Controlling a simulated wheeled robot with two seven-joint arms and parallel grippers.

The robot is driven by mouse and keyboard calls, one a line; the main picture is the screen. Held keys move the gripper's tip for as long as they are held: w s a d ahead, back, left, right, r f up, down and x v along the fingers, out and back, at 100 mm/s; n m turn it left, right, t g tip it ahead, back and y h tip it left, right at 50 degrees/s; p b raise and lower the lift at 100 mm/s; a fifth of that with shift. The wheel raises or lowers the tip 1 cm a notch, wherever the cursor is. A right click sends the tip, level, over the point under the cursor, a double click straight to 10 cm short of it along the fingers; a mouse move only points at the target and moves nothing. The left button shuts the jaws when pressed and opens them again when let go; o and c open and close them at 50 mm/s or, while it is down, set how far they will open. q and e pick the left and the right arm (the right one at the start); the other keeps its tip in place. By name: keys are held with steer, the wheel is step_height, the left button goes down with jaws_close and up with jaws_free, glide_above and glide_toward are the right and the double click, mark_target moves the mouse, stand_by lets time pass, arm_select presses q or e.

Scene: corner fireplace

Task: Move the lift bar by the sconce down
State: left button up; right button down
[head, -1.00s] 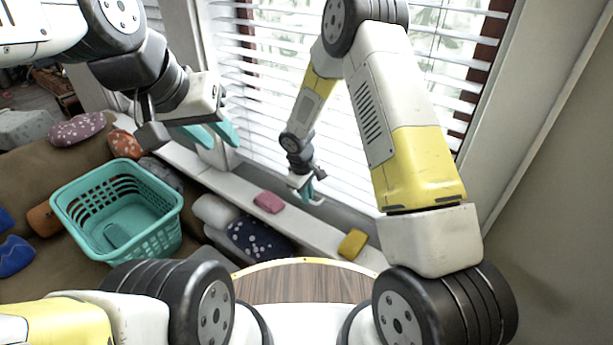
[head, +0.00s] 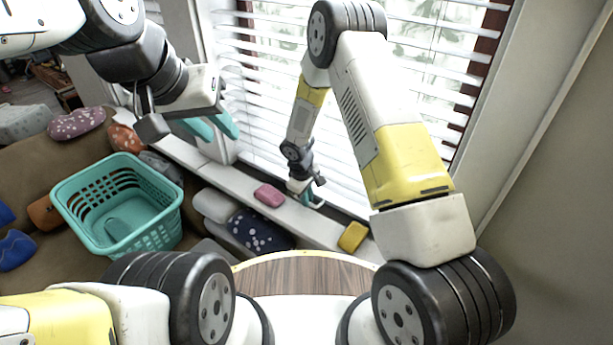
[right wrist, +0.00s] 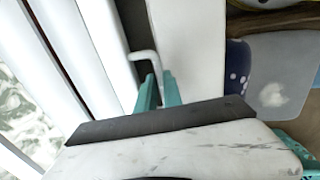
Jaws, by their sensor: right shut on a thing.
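The lift bar (right wrist: 146,58) is a thin white bent bar at the foot of the white window blind (head: 345,150). In the right wrist view its end runs down between my teal fingers. My right gripper (head: 312,200) is low at the blind's bottom, just above the sill; it also shows in the right wrist view (right wrist: 158,92), shut on the bar. I see no sconce in either view.
A long white sill (head: 230,185) carries a pink block (head: 269,195) and a yellow block (head: 353,237) close to my right gripper. A teal basket (head: 118,215) sits on the brown sofa at left. A round wooden table (head: 300,275) is in front.

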steer(key=c, duration=1.5)
jaws_free()
steer(key=shift+f, duration=0.15)
step_height(320, 180, up, 8)
steer(key=s, duration=0.1)
steer(key=shift+s+a, duration=0.15)
steer(key=shift+a, duration=0.25)
steer(key=shift+f, duration=0.1)
